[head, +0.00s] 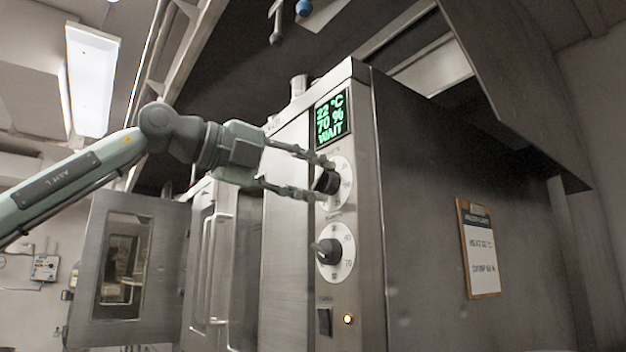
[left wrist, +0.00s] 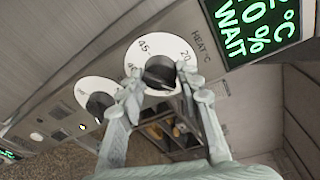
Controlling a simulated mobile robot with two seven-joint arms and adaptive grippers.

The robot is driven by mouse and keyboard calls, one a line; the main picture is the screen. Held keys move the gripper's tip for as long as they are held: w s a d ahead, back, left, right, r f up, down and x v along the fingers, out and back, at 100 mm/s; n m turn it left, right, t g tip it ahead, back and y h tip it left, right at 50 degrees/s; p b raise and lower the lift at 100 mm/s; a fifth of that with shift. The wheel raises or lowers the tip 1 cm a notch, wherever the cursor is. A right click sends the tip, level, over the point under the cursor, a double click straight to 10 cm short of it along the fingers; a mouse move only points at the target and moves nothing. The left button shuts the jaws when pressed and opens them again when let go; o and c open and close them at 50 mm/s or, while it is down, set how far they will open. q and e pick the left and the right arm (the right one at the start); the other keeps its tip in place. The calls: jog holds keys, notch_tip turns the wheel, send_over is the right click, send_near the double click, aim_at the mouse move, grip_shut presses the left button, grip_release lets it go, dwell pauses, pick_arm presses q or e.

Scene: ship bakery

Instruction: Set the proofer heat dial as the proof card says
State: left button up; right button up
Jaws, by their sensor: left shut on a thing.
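The heat dial is the upper dial on the proofer's front panel, with a black knob (head: 327,182) on a white scale plate (head: 346,178). My left gripper (head: 322,179) is shut on this knob, one finger on each side. The left wrist view shows the knob (left wrist: 160,73) between the fingertips, under the label HEAT °C. The numbers 45 and 20 show on its scale; the pointer's setting is not clear. The green display (head: 331,118) reads 22 °C, 70 %, WAIT. The proof card (head: 479,248) hangs on the proofer's side; its writing is too small to read surely. My right gripper is not in view.
A second dial (head: 335,252) sits just below the heat dial. Under it are a dark switch (head: 324,321) and a lit lamp (head: 348,319). An open door with a window (head: 122,268) stands at left. A dark hood (head: 510,95) overhangs at upper right.

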pick_arm(q)
jog(key=m, duration=0.3)
jog(key=m+t+y, duration=0.1)
jog(key=m, duration=0.5)
jog(key=shift+s+d+b, duration=0.1)
jog(key=shift+s+b, duration=0.05)
jog(key=shift+b, duration=0.25)
jog(key=m+t, duration=0.1)
jog(key=m, duration=0.3)
jog(key=shift+f+m+y, duration=0.1)
jog(key=shift+m+y, duration=0.2)
jog(key=shift+m, duration=0.1)
jog(key=m, duration=0.3)
jog(key=shift+d+t+b, duration=0.1)
jog(key=shift+t+b, duration=0.2)
jog(key=shift+b, duration=0.1)
jog(key=shift+s+m, duration=0.1)
jog(key=shift+m, duration=0.9)
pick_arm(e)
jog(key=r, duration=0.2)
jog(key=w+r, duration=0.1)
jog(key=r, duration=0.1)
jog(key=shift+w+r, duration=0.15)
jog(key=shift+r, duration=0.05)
pick_arm(q)
jog(key=shift+m, duration=0.3)
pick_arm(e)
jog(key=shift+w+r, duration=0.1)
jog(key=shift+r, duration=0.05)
